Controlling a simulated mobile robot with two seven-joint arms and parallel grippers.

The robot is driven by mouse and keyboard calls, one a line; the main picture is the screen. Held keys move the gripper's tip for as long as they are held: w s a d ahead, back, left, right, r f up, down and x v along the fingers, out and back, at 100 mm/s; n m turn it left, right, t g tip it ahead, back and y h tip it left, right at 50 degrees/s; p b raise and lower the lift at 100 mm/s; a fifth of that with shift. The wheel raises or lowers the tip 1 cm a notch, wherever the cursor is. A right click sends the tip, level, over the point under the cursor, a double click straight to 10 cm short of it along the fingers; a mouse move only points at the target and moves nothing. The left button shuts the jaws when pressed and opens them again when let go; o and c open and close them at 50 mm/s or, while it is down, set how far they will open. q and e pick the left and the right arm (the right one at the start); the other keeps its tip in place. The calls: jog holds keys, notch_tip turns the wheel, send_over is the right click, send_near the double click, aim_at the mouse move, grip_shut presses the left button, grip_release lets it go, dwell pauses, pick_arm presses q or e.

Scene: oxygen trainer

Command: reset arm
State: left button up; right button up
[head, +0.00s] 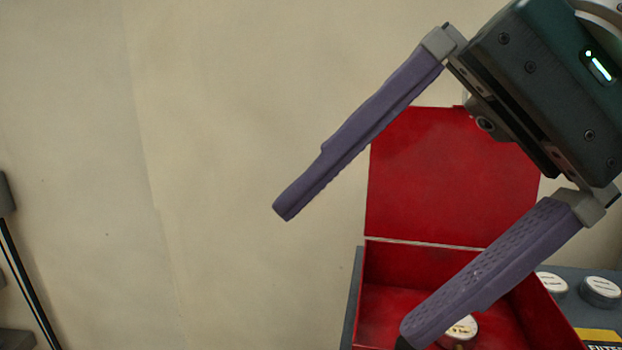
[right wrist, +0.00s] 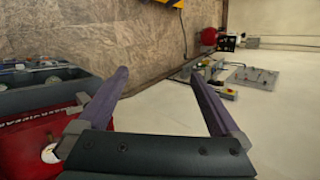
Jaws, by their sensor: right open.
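My right gripper (head: 345,273) comes in from the upper right in the head view. Its two purple fingers are spread wide with nothing between them. It is in front of an open red box (head: 375,300), and its lower finger overlaps the box opening in the picture. The right wrist view also shows the gripper (right wrist: 158,75) open and empty, with the floor beyond the fingers. My left gripper is not seen in the head view.
The box's red lid (head: 430,180) stands up. A round white-topped item (head: 462,328) is inside, partly hidden by the finger. More white-topped items (head: 600,290) stand on the dark surface at right. Plain wall fills the left. Various equipment (right wrist: 250,80) lies farther off on the floor.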

jog(key=s+a+r+m+t+y, duration=0.1)
jog(key=a+r+m+t+y, duration=0.1)
jog(key=a+r+m+y, duration=0.75)
jog(key=w+d+r+m+t+y, duration=0.2)
jog(key=w+d+r+m+t, duration=0.4)
jog(key=m+t, duration=0.85)
jog(key=w+d+f+m+t+h, duration=0.25)
jog(key=d+m+h, duration=0.35)
jog(key=m, duration=0.5)
jog(key=w+d+f+m+t+h, duration=0.2)
jog(key=d+f+m+t+h, duration=0.15)
jog(key=m+h, duration=0.65)
jog(key=s+d+f+m+g+h, duration=0.2)
jog(key=d+f+m+g+h, duration=0.35)
jog(key=f+m, duration=0.65)
jog(key=s+d+f+m+g+y, duration=0.1)
jog(key=s+d+f+m+g, duration=0.2)
jog(key=s+f+m+g, duration=1.15)
jog(key=s+r+n+t+p, duration=0.2)
jog(key=s+r+n+p, duration=0.2)
jog(key=r+p, duration=0.8)
jog(key=s+p, duration=0.1)
jog(key=p, duration=0.2)
jog(key=shift+s+r, duration=0.15)
jog(key=shift+s, duration=0.1)
